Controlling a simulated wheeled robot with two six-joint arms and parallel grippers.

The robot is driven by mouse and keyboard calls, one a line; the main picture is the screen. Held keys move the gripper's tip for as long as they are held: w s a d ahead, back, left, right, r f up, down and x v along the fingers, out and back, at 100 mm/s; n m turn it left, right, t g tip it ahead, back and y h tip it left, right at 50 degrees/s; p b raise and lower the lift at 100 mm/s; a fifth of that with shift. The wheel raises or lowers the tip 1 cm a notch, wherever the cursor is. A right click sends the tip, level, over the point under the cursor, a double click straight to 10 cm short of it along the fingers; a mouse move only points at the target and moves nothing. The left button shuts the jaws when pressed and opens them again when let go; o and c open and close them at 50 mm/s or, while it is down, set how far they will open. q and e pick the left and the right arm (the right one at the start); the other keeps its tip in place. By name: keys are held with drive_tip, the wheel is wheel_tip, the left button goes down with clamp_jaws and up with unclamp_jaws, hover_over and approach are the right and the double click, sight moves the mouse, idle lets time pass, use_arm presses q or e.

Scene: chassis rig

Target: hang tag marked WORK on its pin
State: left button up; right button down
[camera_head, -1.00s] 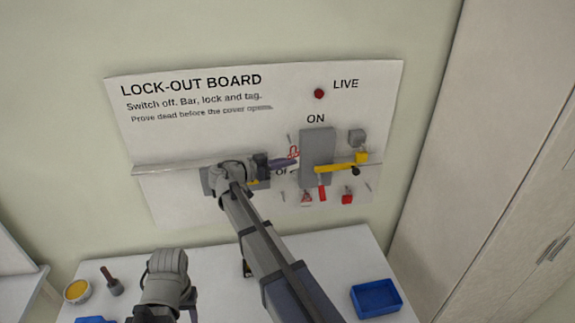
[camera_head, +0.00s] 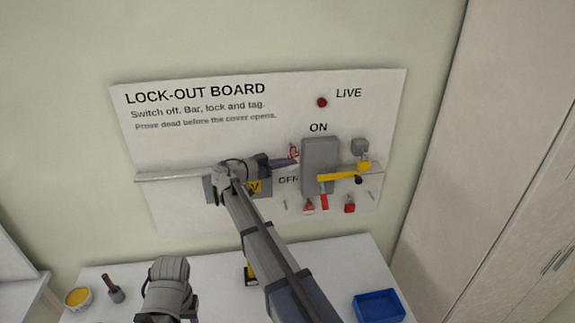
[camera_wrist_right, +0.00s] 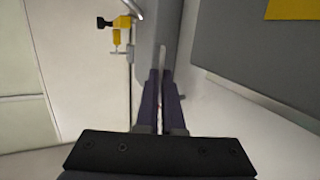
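My right gripper (camera_head: 288,163) is in front of the lock-out board (camera_head: 190,110), left of the grey switch box (camera_head: 320,155). Its dark fingers point right and are closed on a thin red-and-white tag (camera_head: 293,152). In the right wrist view the tag (camera_wrist_right: 163,60) shows edge-on as a pale strip between the fingertips (camera_wrist_right: 163,72). Its lettering cannot be read. Another red-and-white tag (camera_head: 308,206) is low on the board, below the switch box. Small pins (camera_head: 285,205) stand out nearby. My left gripper is at the bottom left; its fingers are mostly hidden.
A yellow handle or bar (camera_head: 343,175) crosses the switch box, with a red piece (camera_head: 324,199) below it. A red padlock-like block (camera_head: 349,207) is at lower right. A blue tray (camera_head: 378,306), a yellow-filled bowl (camera_head: 78,298) and a dark-handled tool (camera_head: 114,290) are on the table.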

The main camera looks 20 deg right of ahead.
use_arm(q)
drive_tip(key=shift+r, duration=0.2)
use_arm(e)
drive_tip(key=s+a, duration=0.2)
drive_tip(key=s, duration=0.5)
drive_tip(key=shift+r, duration=0.2)
idle(1.1)
drive_tip(key=shift+s, duration=0.15)
idle(0.4)
